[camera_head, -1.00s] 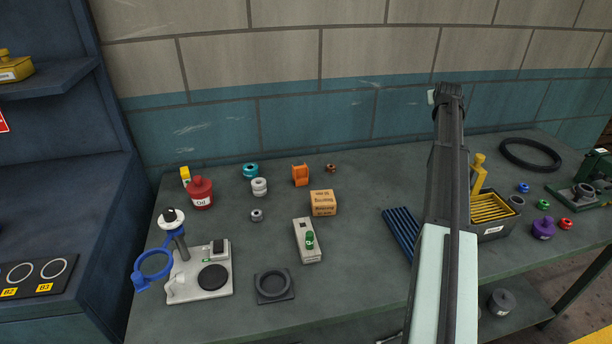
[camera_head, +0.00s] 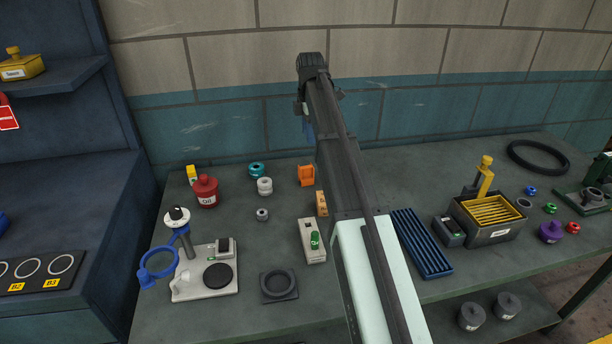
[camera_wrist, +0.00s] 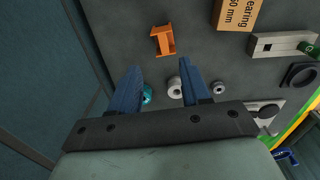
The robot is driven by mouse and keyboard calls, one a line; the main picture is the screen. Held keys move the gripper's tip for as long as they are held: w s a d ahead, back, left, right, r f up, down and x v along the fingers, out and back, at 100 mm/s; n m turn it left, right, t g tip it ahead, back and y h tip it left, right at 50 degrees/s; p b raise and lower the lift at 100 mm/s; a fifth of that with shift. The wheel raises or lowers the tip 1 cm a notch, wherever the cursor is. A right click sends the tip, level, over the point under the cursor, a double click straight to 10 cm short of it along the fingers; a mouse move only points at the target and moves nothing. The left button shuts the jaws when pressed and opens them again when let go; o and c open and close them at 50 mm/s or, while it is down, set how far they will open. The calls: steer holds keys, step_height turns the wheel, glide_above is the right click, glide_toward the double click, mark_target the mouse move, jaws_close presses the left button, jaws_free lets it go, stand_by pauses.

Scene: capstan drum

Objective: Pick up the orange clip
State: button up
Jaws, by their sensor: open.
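The orange clip (camera_head: 306,175) stands on the workbench near the wall, left of my arm in the head view. In the wrist view the orange clip (camera_wrist: 163,40) lies ahead of the fingertips, near the top middle, and is apart from them. My gripper (camera_wrist: 160,72) is open with two blue fingers and nothing between the tips. In the head view my arm reaches up over the bench, and the fingers are mostly hidden behind the wrist.
A cardboard bearing box (camera_wrist: 238,12) stands right of the clip. White rings (camera_head: 265,186) and a teal ring (camera_head: 257,170) lie left of it. A red oil pot (camera_head: 206,191) is further left. The tiled wall (camera_head: 240,125) rises close behind. A blue ribbed tray (camera_head: 422,243) lies right of my arm.

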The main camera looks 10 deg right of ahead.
glide_above(306, 167)
steer(key=shift+n, duration=0.3)
steer(key=f, duration=0.7)
steer(key=shift+s+f, duration=0.15)
steer(key=shift+s, duration=0.05)
steer(key=shift+w+f, duration=0.15)
steer(key=shift+f, duration=1.45)
steer(key=shift+w+f, duration=0.1)
steer(key=shift+f, duration=1.5)
jaws_close()
